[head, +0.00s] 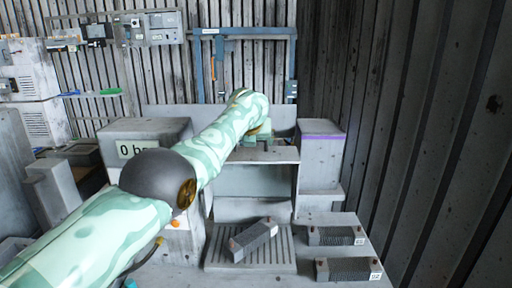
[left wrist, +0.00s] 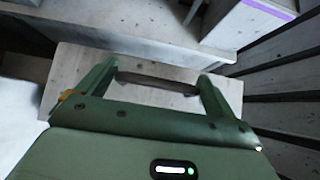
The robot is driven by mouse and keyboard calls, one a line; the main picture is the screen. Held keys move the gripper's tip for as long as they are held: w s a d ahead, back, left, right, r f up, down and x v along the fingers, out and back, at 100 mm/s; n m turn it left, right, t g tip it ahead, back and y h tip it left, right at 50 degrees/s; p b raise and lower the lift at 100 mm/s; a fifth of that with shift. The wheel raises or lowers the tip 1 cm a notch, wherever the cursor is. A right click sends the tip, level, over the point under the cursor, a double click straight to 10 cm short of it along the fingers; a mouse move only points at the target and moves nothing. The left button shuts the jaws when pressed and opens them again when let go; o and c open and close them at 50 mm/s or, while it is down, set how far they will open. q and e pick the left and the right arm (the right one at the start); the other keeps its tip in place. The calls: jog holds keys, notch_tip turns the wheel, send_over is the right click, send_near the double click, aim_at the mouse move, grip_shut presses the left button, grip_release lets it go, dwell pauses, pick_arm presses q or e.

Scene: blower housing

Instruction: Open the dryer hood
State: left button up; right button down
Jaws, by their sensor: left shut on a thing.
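The dryer hood (head: 283,155) is a worn grey panel on the housing in the middle of the head view. Its edge stands out above a recessed pale face, and I cannot tell its exact angle. It also shows as a flat panel in the left wrist view (left wrist: 140,98). A dark bar handle (left wrist: 158,84) on it runs between the two fingers of my left gripper (left wrist: 157,86). The left gripper is shut on this handle. In the head view, the left gripper (head: 263,136) is at the hood's top, partly hidden by my green arm. My right gripper is not in view.
Two more finned blocks (head: 336,236) lie on the right bench. A grey box with a purple strip (head: 320,160) stands right of the hood, and a display box (head: 140,128) stands left.

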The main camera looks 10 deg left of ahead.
pick_arm(q)
jog(key=shift+a+f, duration=0.1)
dwell(0.4)
jog(key=o, duration=1.1)
jog(key=shift+c, duration=0.2)
jog(key=r+p, duration=0.1)
jog(key=p, duration=0.3)
jog(key=r+p, duration=0.1)
jog(key=p, duration=0.3)
jog(key=shift+s+r, duration=0.35)
jog(key=shift+r, duration=0.05)
jog(key=p, duration=0.4)
jog(key=s+p, duration=0.1)
jog(key=p, duration=0.4)
jog(key=shift+s+d+r, duration=0.15)
jog(key=shift+d+r, duration=0.05)
jog(key=shift+d, duration=0.05)
jog(key=p+v, duration=0.2)
jog(key=p, duration=0.3)
jog(key=shift+s+r+p, duration=0.1)
jog(key=shift+p, duration=0.25)
jog(key=shift+s+d+r+p, duration=0.1)
jog(key=shift+s+r+p, duration=0.1)
jog(key=shift+s+p, duration=0.15)
jog(key=p+v, duration=0.1)
jog(key=v, duration=0.8)
jog(key=shift+s, duration=0.35)
